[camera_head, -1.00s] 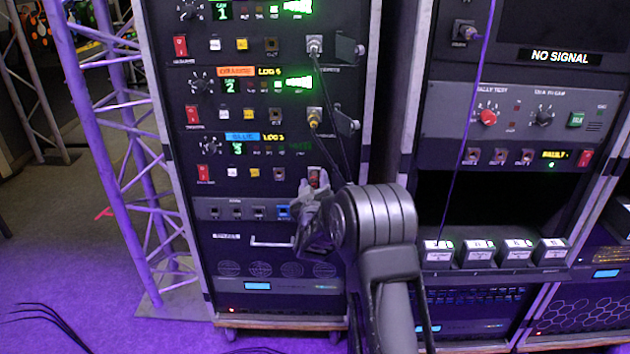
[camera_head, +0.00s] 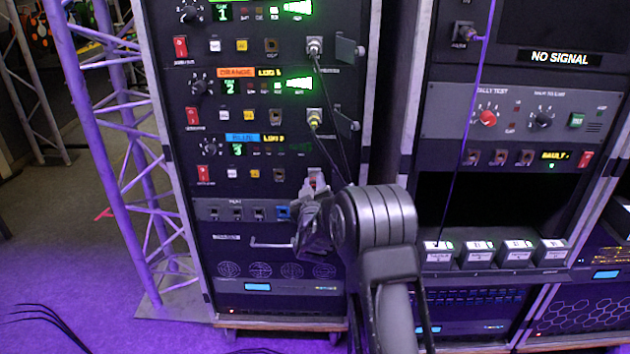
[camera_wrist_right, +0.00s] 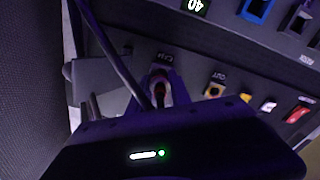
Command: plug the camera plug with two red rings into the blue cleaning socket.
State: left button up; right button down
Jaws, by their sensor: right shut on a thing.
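The camera plug with red (camera_wrist_right: 158,92) sits at the socket labelled CAM in the right wrist view; I cannot count its rings. My right gripper (camera_head: 315,188) is shut on this plug at the blue unit, the third down in the left rack, and mostly hides it in the head view. Whether the plug is fully seated I cannot tell. The blue cleaning socket (camera_head: 283,212) is in the small row of sockets just below and left of the gripper. It also shows at the top of the right wrist view (camera_wrist_right: 258,10). My left gripper is not in view.
Two other plugs, a grey one (camera_head: 314,46) and a yellow-ringed one (camera_head: 314,117), sit in the units above, their dark cables hanging close to my gripper. A metal bracket (camera_head: 350,121) juts out at the right. A drawer handle (camera_head: 270,243) is below the socket row.

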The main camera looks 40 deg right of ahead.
jog(key=shift+s+a, duration=0.15)
jog(key=shift+s, duration=0.1)
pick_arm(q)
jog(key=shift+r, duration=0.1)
pick_arm(e)
jog(key=shift+v, duration=2.05)
jog(key=shift+w, duration=0.1)
